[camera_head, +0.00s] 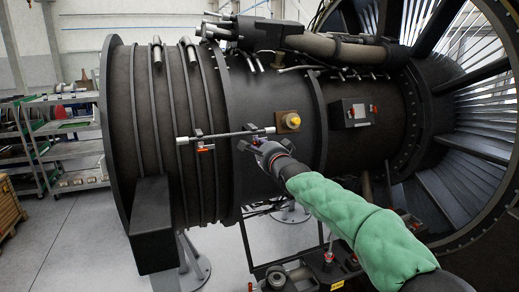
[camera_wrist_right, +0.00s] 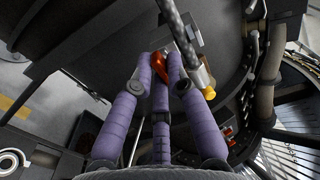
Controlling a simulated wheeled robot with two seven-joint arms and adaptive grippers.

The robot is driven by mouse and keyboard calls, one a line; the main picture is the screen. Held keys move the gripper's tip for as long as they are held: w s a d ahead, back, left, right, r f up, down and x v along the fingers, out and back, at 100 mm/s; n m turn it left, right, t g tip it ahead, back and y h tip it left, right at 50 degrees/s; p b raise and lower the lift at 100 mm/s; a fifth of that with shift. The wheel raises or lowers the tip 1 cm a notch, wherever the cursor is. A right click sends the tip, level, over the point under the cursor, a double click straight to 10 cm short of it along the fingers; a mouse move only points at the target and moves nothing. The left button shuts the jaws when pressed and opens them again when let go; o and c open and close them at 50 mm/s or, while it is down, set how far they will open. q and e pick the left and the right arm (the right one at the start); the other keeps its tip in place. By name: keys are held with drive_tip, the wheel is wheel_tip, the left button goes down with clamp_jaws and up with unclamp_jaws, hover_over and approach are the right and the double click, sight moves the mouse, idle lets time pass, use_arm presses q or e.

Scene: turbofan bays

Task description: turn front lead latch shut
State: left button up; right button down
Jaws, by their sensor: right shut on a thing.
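A braided silver lead (camera_head: 225,134) runs across the dark engine casing, and its end is near a brass-coloured block with a yellow knob (camera_head: 292,121). A clip with a red latch (camera_head: 205,147) holds the lead toward the left. My right gripper (camera_head: 266,152) is at the casing, just below the lead's right end. In the right wrist view its purple fingers (camera_wrist_right: 160,70) are closed around a red-orange latch (camera_wrist_right: 158,64), beside the braided lead (camera_wrist_right: 182,38). The fingers hide part of this latch, so I cannot tell its exact angle. My left gripper is not in view.
A box with a red part (camera_head: 357,112) sits on the casing to the right. Pipes (camera_head: 330,45) run along the top. The large fan ring (camera_head: 460,190) is at right. Shelving (camera_head: 65,140) stands at far left, with clear floor (camera_head: 75,235) before it.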

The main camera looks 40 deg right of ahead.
drive_tip(key=shift+d+r+n+b, duration=0.1)
drive_tip(key=shift+d+n+b, duration=0.05)
drive_tip(key=shift+n+b, duration=7.05)
drive_tip(key=n+p, duration=0.3)
drive_tip(key=c, duration=1.2)
unclamp_jaws()
drive_tip(key=shift+s+r, duration=0.1)
drive_tip(key=shift+s, duration=0.05)
